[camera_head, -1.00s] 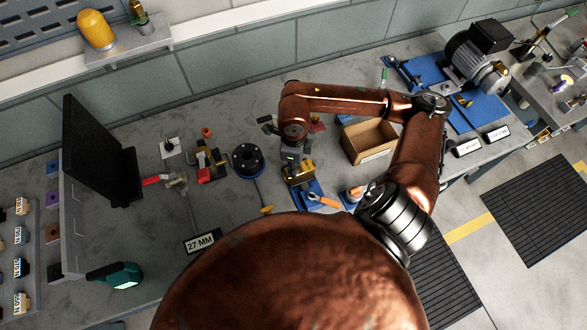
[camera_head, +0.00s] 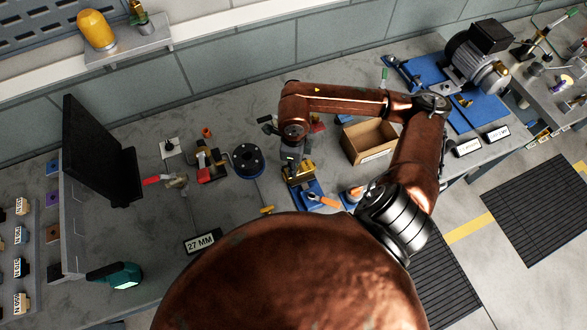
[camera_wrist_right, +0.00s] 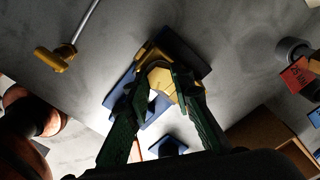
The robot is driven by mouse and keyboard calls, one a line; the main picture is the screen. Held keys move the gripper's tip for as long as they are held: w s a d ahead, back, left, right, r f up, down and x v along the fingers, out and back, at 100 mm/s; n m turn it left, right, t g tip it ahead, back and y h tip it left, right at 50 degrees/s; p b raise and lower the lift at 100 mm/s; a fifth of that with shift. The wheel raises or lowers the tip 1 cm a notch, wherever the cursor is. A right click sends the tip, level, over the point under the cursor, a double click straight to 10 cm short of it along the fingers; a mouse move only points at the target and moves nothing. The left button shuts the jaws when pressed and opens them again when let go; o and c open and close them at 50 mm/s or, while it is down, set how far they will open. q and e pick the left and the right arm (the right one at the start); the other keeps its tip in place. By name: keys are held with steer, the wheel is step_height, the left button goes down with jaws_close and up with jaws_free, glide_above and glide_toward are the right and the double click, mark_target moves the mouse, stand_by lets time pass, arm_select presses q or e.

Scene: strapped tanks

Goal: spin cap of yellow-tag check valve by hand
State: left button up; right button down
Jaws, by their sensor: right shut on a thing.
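My right gripper (camera_wrist_right: 166,92) points down at a brass valve (camera_head: 299,173). In the right wrist view its two dark green fingers are shut on either side of a brass hexagonal cap (camera_wrist_right: 160,76). The valve's body is partly hidden beneath the cap and fingers, with a dark block around it. It sits on a blue base (camera_wrist_right: 118,98) on the bench. I cannot make out a yellow tag on the valve. My left gripper is not in view.
An open cardboard box (camera_head: 368,142) stands right of the valve. An orange-handled tool (camera_head: 322,201) lies close in front. A black round flange (camera_head: 248,160) and a yellow-ended rod (camera_head: 267,209) are to the left. A monitor (camera_head: 101,152) stands farther left.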

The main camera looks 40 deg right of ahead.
steer(key=shift+m, duration=1.4)
steer(key=c, duration=1.6)
jaws_free()
steer(key=shift+m, duration=0.3)
steer(key=shift+r, duration=0.1)
steer(key=shift+r+p, duration=1.95)
steer(key=shift+r, duration=1.95)
